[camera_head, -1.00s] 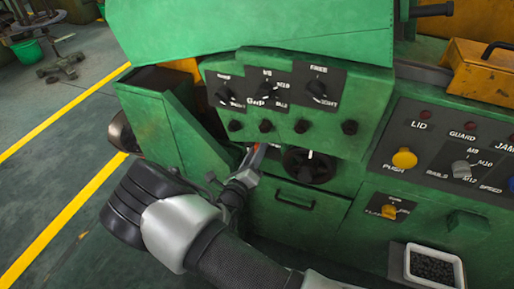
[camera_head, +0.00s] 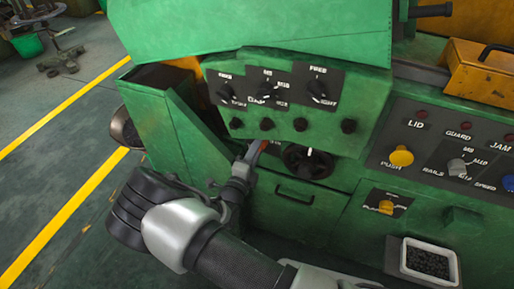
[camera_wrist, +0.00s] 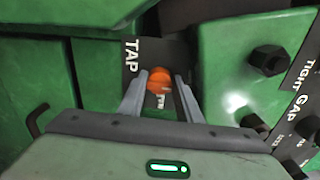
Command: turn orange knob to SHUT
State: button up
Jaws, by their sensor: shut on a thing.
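The orange knob (camera_wrist: 160,80) sits on a dark plate (camera_wrist: 133,62) marked TAP in the wrist view. Its pointer mark faces toward the lower right there. My gripper (camera_wrist: 160,92) has one finger on each side of the knob and is shut on it. In the head view my gripper (camera_head: 257,150) reaches to the left of the black handwheel, and only a small orange-red bit of the knob (camera_head: 263,145) shows by the fingertips. The lettering below the knob is partly covered and I cannot read it.
A black handwheel (camera_head: 308,161) is just right of my gripper. Above it is a green panel (camera_head: 290,120) with several black knobs. A yellow PUSH button (camera_head: 401,156) and a white tray (camera_head: 430,276) of dark pieces are farther right. Open floor (camera_head: 45,200) lies left.

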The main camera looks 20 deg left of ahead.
dwell(0.5)
jog(key=o, duration=1)
jog(key=shift+o, duration=0.2)
jog(key=s+a, duration=0.1)
jog(key=s, duration=1.6)
jog(key=shift+s+a, duration=0.2)
jog(key=shift+s, duration=0.05)
